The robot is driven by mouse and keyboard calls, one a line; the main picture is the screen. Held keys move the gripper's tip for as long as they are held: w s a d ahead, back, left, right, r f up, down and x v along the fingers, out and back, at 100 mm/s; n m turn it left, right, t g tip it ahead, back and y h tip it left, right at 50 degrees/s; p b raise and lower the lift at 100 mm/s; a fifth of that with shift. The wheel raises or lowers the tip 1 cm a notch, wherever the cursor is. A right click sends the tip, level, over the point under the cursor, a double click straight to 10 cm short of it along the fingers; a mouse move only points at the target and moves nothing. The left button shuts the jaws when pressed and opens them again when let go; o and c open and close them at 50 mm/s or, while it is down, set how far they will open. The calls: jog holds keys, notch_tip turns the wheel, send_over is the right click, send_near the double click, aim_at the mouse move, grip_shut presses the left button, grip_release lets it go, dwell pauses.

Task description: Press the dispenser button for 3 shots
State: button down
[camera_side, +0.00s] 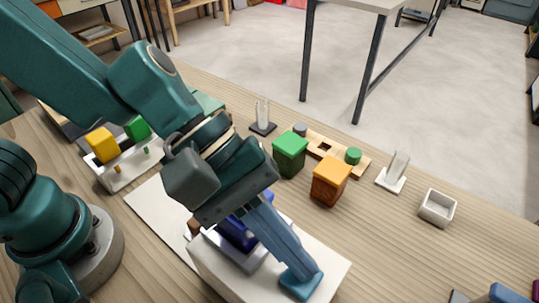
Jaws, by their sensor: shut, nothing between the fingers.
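A white box-shaped body (325,272), which looks like the dispenser, stands at the front centre of the table. My gripper (300,282) is shut and empty, with its blue fingers angled down to the right and their tips over the box's top face. I cannot tell whether the tips touch it. No button can be made out; it may be hidden under the fingertips. A dark blue part (236,234) on a grey block shows partly behind the fingers.
A green block (290,154) and an orange block (331,180) stand behind the box, near a wooden holder (325,146). Clear upright pieces on a dark base (263,128) and a white base (391,181) stand nearby. A white tray (437,208) is at right; a white rack (124,168) is left.

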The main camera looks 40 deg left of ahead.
jog(key=shift+r, duration=0.8)
jog(key=shift+r, duration=0.1)
jog(key=shift+r, duration=2.45)
jog(key=shift+r, duration=0.1)
dwell(0.4)
notch_tip(320, 180, up, 4)
jog(key=shift+r, duration=0.1)
jog(key=shift+d, duration=0.1)
dwell(0.3)
